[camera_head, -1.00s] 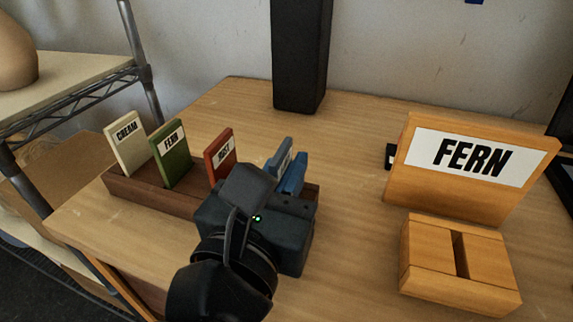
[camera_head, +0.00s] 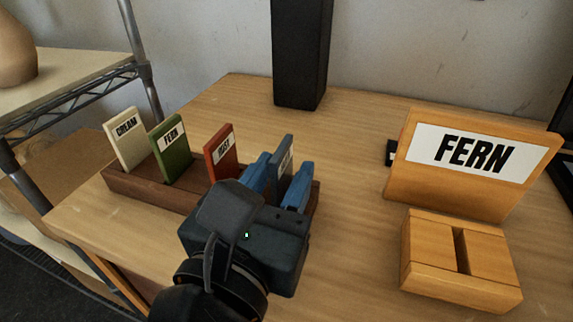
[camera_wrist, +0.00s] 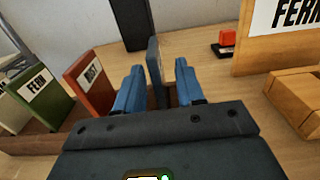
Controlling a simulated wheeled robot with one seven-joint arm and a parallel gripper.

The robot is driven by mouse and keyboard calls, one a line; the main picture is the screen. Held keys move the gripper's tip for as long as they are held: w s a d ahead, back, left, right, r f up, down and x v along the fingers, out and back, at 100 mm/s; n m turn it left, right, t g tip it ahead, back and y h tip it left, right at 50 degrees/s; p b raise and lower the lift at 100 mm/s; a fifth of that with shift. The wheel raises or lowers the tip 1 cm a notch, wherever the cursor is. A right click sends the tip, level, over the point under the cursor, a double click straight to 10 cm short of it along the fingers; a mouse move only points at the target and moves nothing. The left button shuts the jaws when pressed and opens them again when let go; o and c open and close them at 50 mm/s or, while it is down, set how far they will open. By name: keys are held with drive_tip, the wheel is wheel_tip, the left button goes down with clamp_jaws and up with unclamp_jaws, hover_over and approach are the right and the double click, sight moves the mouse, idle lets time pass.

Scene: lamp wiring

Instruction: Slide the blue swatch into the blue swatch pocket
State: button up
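The blue-grey swatch (camera_head: 286,153) stands upright at the right end of a dark brown wooden rack (camera_head: 150,188). Its label is turned too edge-on to read. My gripper (camera_head: 277,180) has blue fingers, one on each side of this swatch. In the wrist view the swatch (camera_wrist: 154,68) stands between the open fingertips (camera_wrist: 158,82), with a gap on both sides. A wooden block with one slot (camera_head: 461,262) sits at the right, and its slot looks empty. No blue label shows on it. My gripper body hides the rack's front right part.
Cream (camera_head: 124,140), fern (camera_head: 170,150) and rust (camera_head: 222,152) swatches stand in the rack, left of my gripper. A wooden FERN sign (camera_head: 400,192) stands behind the slotted block. A black post (camera_head: 300,55) rises at the back. The table between rack and block is clear.

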drive_tip(key=b+v, duration=0.1)
drive_tip(key=v, duration=0.8)
drive_tip(key=shift+s+a, duration=0.15)
drive_tip(key=shift+s, duration=0.2)
